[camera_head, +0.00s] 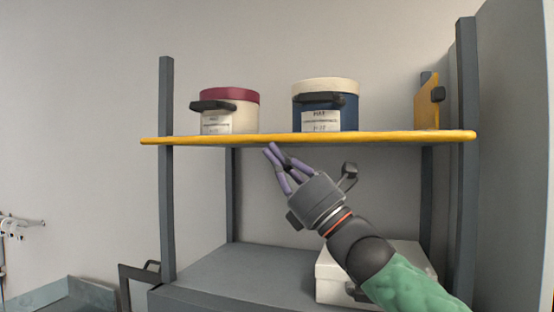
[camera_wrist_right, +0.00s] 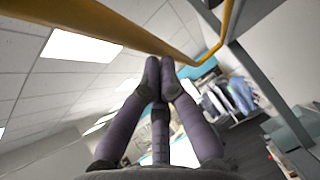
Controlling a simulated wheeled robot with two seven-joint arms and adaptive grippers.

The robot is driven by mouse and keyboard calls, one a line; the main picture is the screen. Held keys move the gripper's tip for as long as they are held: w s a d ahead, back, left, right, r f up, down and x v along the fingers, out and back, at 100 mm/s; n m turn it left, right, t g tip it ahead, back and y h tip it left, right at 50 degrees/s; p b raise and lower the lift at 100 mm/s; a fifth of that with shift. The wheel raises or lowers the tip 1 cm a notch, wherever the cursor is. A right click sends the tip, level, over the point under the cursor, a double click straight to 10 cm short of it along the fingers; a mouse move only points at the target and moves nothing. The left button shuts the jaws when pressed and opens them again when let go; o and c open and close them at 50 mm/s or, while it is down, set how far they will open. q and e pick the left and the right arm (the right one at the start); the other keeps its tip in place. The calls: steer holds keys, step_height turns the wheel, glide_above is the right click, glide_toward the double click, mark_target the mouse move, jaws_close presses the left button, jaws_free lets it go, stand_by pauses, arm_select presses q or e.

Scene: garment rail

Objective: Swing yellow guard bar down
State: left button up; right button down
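The yellow guard bar (camera_head: 380,137) runs level across the front of the upper shelf, past both grey uprights. In the right wrist view the yellow bar (camera_wrist_right: 110,25) passes above my fingers and meets another yellow length that bends upward at the right. My right gripper (camera_head: 269,150) is just below the bar in the head view, left of its middle. Its purple fingers converge, with tips close together and nothing seen between them; they also show in the right wrist view (camera_wrist_right: 160,62). I cannot tell whether they touch the bar. My left gripper is out of view.
A cream bin with a red lid (camera_head: 230,108) and a blue bin with a cream lid (camera_head: 335,104) stand above the bar. A yellow plate (camera_head: 427,104) with a black knob is at the right upright. A white box (camera_head: 332,277) sits on the lower shelf (camera_head: 245,268), partly behind my arm.

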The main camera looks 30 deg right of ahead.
steer(key=a+f+b+v, duration=0.1)
steer(key=b+v, duration=0.4)
steer(key=v, duration=0.6)
steer(key=shift+f, duration=0.35)
steer(key=shift+a, duration=0.15)
